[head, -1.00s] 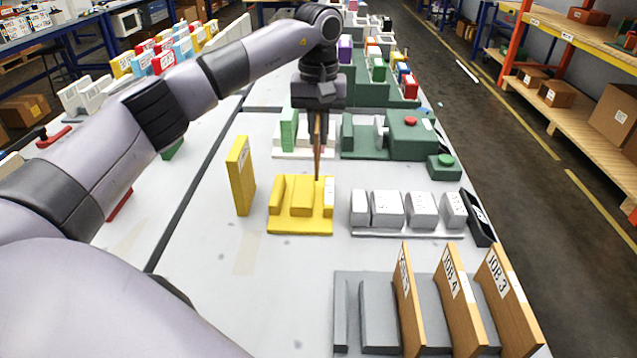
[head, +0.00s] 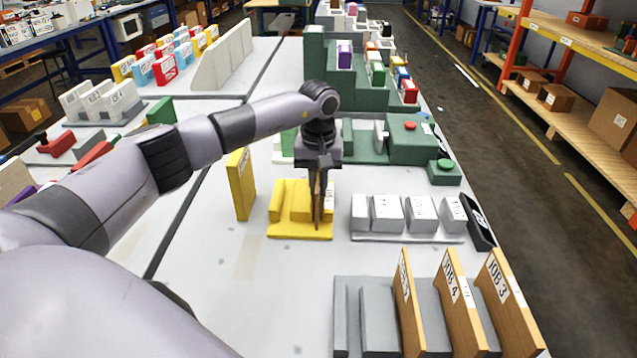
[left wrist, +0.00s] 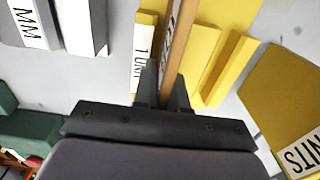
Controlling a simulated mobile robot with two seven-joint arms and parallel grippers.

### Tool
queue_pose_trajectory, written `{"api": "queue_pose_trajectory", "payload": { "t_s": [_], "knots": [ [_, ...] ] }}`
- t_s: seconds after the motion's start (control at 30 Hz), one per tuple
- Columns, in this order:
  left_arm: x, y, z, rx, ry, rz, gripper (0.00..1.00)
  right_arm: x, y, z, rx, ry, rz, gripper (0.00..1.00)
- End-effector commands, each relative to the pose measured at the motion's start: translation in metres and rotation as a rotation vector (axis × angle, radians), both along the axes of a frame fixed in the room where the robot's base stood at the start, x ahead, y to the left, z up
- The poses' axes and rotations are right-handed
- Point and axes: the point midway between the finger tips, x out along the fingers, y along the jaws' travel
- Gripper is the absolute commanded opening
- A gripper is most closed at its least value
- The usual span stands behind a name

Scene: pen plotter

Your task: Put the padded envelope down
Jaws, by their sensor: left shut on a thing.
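The padded envelope (head: 317,205) is a thin tan-brown piece held upright and edge-on. My left gripper (head: 321,178) is shut on it from above. The envelope reaches down over the right part of the yellow slotted stand (head: 289,203), beside its white-labelled block. In the left wrist view the envelope (left wrist: 178,45) runs up from between the fingers (left wrist: 166,92), between the labelled block and the yellow blocks (left wrist: 205,50). I cannot tell whether its lower edge touches the stand's base. My right gripper is not in view.
A yellow upright board (head: 241,184) stands left of the stand. A grey stand with white blocks (head: 407,214) is at its right, and a green machine (head: 405,140) behind. Wooden job boards (head: 460,300) stand in a grey rack in front. The table front left of that rack is clear.

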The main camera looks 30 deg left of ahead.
Motion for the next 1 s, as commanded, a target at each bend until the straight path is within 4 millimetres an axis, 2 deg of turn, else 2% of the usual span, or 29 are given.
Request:
{"api": "queue_pose_trajectory", "payload": {
  "t_s": [0.13, 0.17, 0.2, 0.23, 0.53, 0.67, 1.0],
  "knots": [
    [0.0, 0.0, -0.004, 0.0, 0.0, 0.0, 0.0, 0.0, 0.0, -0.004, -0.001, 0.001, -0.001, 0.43],
    [0.0, 0.0, -0.003, 0.0, 0.0, 0.0, 0.18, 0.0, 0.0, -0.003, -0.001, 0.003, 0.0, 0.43],
    [0.0, 0.0, -0.003, 0.0, 0.0, 0.0, 0.31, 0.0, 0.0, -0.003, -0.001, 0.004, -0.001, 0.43],
    [0.0, 0.0, -0.003, 0.0, 0.0, 0.0, 0.37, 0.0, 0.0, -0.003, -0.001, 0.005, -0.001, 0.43],
    [0.0, 0.0, -0.001, -0.001, 0.001, 0.0, 0.37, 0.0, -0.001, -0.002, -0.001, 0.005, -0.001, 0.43],
    [0.001, 0.0, 0.009, 0.0, -0.001, 0.0, 0.37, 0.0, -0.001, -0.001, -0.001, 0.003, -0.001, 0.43],
    [0.001, 0.0, 0.08, 0.0, -0.004, -0.001, 0.37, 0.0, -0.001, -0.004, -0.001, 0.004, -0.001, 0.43]
  ]
}}
